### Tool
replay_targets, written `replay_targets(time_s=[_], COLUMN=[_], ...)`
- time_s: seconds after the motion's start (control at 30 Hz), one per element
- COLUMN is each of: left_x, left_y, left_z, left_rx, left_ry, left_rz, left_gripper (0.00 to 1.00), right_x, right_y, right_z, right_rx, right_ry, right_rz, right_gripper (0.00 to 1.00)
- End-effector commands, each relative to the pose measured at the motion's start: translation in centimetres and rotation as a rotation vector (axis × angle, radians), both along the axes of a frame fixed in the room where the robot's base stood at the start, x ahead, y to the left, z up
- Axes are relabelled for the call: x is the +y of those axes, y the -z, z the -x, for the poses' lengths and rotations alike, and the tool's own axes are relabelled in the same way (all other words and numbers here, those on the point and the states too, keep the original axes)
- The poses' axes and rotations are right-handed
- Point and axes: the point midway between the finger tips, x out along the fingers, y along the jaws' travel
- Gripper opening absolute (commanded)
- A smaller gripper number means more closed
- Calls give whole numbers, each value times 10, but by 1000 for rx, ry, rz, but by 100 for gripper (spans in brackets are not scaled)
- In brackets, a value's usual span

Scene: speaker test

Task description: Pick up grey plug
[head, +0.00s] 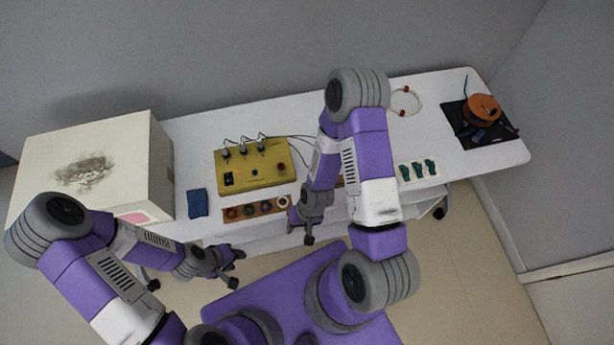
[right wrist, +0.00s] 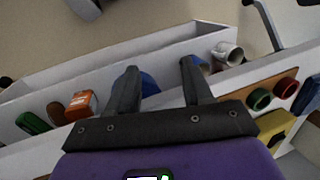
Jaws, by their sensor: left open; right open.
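Three small grey plugs with dark cables stand along the back of a yellow box (head: 272,178) on the table in the head view: a left one (head: 225,153), a middle one (head: 243,149) and a right one (head: 260,145). I cannot tell which is the task's grey plug. My right gripper (head: 300,234) is open, near the table's front edge, below and right of the box. Its two fingers also show in the right wrist view (right wrist: 160,66), with nothing held between them. My left gripper (head: 237,268) is open and empty in front of the table, apart from the box.
A brown strip (head: 258,215) with several rings lies before the box. A blue item (head: 197,203) and large pale carton (head: 100,160) are left. Dark items on a white card (head: 436,182), a cable loop (head: 405,101) and orange reel (head: 483,108) are right. A white trough (right wrist: 60,85) holds several items.

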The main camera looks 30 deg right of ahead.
Motion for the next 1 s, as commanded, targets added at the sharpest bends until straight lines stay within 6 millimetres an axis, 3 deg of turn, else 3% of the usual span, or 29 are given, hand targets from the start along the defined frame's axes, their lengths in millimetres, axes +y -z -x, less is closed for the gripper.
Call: replay_targets(time_s=[0.03,0.1,0.17,0.3,0.5,0.67,1.0], left_x=[0,0,0,0,0,0,0], left_y=[-15,-26,-23,-25,-28,-23,-10], left_z=[0,0,0,0,0,0,0], left_rx=[0,0,0,1,1,1,0], left_ry=[0,0,0,-1,-1,-1,-1], left_rz=[0,0,0,0,-1,-1,0], left_gripper=[43,43,43,43,43,43,43], right_x=[-17,-38,-54,-85,-103,-106,-103], right_y=[-19,-37,-43,-78,-114,-105,-59], right_z=[-13,-26,-39,-70,-93,-95,-101], right_rx=[5,27,39,50,54,58,60], right_ry=[20,62,104,222,336,359,354], right_rz=[56,118,165,240,268,269,270], right_gripper=[50,50,50,50,50,50,50])
